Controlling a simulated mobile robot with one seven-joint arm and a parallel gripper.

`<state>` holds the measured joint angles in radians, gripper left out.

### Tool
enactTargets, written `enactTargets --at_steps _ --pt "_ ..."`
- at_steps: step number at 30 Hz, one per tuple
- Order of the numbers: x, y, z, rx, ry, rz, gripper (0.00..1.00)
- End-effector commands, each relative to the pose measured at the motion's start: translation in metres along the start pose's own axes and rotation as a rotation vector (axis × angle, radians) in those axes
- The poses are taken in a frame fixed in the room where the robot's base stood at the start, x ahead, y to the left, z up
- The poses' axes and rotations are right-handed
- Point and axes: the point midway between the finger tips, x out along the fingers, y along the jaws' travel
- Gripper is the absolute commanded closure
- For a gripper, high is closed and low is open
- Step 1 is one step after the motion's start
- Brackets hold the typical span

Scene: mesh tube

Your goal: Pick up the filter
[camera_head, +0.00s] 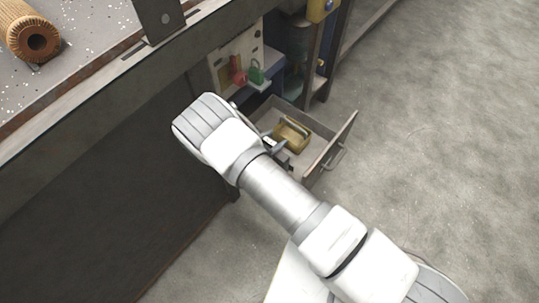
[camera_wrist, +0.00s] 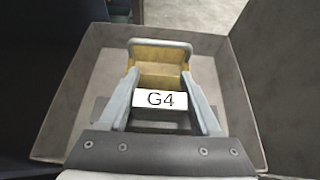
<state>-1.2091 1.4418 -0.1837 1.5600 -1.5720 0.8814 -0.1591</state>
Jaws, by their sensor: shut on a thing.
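The filter, a yellow box-like piece, lies in the open drawer in the head view (camera_head: 293,133). In the wrist view the filter (camera_wrist: 160,56) has a grey rim at its far edge and a white label reading G4 on its near side. My gripper (camera_wrist: 160,82) is shut on it, one grey finger along each side. In the head view my gripper (camera_head: 277,146) is partly hidden behind my arm. The filter is still within the drawer walls; its underside is hidden, so I cannot tell whether it touches the floor of the drawer.
The drawer (camera_head: 328,160) has walls around the filter and a handle on its front. Open floor lies to the right.

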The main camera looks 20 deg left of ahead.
Motion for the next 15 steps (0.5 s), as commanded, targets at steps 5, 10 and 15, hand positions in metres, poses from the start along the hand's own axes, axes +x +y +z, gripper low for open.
enactTargets --at_steps 5,10,15 --pt "-0.0001 0.0 -0.0001 0.001 0.0 0.0 1.0" --pt "-0.0002 0.0 -0.0001 0.001 0.0 0.0 1.0" --pt "-0.0002 0.0003 0.0005 0.001 -0.001 0.0 1.0"
